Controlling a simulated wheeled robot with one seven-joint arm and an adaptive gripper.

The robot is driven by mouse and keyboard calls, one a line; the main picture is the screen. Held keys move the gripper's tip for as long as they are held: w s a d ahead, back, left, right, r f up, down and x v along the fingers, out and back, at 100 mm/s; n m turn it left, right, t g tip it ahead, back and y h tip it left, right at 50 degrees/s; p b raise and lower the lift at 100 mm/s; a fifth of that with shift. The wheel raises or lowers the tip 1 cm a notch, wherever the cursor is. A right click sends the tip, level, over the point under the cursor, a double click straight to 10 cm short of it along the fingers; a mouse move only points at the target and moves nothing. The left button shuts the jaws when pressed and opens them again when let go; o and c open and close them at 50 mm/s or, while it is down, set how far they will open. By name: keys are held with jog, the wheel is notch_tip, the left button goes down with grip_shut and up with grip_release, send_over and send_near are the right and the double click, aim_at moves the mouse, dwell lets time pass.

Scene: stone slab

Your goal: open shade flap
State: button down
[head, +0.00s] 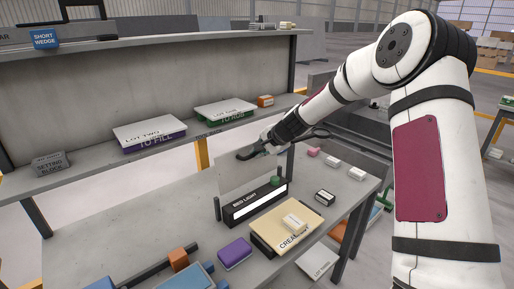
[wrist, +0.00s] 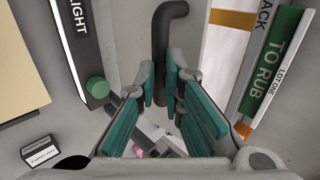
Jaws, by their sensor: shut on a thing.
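A black light box (head: 255,203) with a bright white strip stands on the lower bench, and its side shows in the wrist view (wrist: 93,50). A green knob (head: 275,181) sits on it, seen also in the wrist view (wrist: 97,87). A pale grey upright panel (head: 232,177), which looks like the shade flap, rises behind the box. My gripper (head: 248,153) is at the panel's upper edge. In the wrist view its teal pads (wrist: 160,82) are closed around a dark grey bent handle (wrist: 170,12). The handle's join to the panel is hidden.
A shelf (head: 95,165) behind carries the white-topped LOT TWO (head: 150,133) and LOT ONE (head: 225,110) stacks and a setting block (head: 49,164).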

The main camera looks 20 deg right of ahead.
jog(key=shift+t, duration=0.3)
jog(key=s+f, duration=0.1)
jog(key=s+d+f+p, duration=0.1)
jog(key=f, duration=0.1)
jog(key=shift+s+f+p, duration=0.2)
jog(key=shift+s+p, duration=0.05)
jog(key=shift+p, duration=0.05)
jog(key=shift+f, duration=0.1)
jog(key=shift+a+y, duration=0.1)
jog(key=shift+y, duration=0.3)
jog(key=c, duration=1.4)
grip_release()
jog(key=shift+w+f, duration=0.15)
jog(key=shift+f, duration=0.05)
jog(key=shift+o, duration=0.2)
jog(key=shift+r+p, duration=0.1)
jog(key=shift+p, duration=0.2)
jog(key=shift+c, duration=0.4)
jog(key=shift+s+r, duration=0.15)
jog(key=shift+s, duration=0.1)
jog(key=shift+c, duration=0.2)
jog(key=v, duration=1.2)
jog(key=shift+w+a+r, duration=0.1)
jog(key=shift+w+r, duration=0.05)
jog(key=shift+w, duration=0.05)
jog(key=shift+c, duration=0.6)
